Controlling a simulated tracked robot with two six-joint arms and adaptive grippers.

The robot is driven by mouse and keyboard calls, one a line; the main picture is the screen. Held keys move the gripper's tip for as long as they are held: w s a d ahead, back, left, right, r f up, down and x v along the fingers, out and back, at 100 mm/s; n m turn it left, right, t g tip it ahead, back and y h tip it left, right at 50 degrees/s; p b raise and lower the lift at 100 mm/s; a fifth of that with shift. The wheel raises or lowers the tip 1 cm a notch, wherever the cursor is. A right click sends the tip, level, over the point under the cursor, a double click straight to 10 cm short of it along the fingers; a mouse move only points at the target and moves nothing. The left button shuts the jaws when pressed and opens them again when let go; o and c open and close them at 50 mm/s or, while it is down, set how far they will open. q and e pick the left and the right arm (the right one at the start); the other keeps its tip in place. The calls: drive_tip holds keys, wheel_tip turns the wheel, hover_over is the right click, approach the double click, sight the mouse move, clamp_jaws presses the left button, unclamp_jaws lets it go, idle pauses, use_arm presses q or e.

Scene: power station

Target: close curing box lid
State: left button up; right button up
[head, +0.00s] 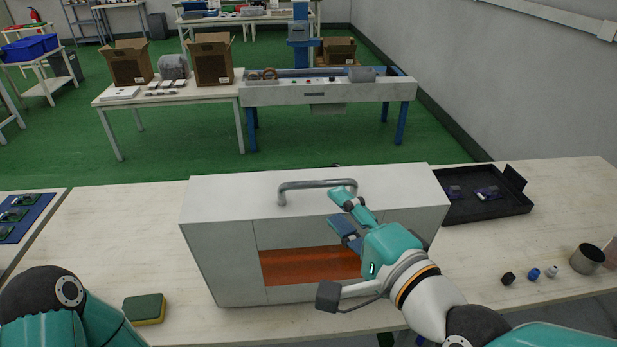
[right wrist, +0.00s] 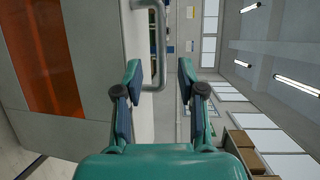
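The curing box (head: 220,250) is a white box standing on the bench, with an orange window (head: 305,265) in its front. Its white lid (head: 235,195) lies flat across the top, and I see no clear gap under it. A grey bar handle (head: 315,184) is on the lid. My right gripper (head: 342,212) is open at the handle's right end and hides part of the front. In the right wrist view the handle (right wrist: 161,40) stands between the open fingers' lines, with no finger clearly touching it. My left arm shows at lower left; its gripper is out of view.
A black tray (head: 490,208) with small parts stands right of the box. A metal cup (head: 587,259) and small caps (head: 533,274) are at the right. A green and yellow sponge (head: 145,308) lies at the front left. The bench left of the box is mostly clear.

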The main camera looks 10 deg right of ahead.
sight(317, 188)
drive_tip(key=p+x, duration=0.1)
drive_tip(key=x, duration=0.7)
drive_tip(key=shift+w, duration=0.2)
clamp_jaws()
drive_tip(key=shift+f, duration=0.1)
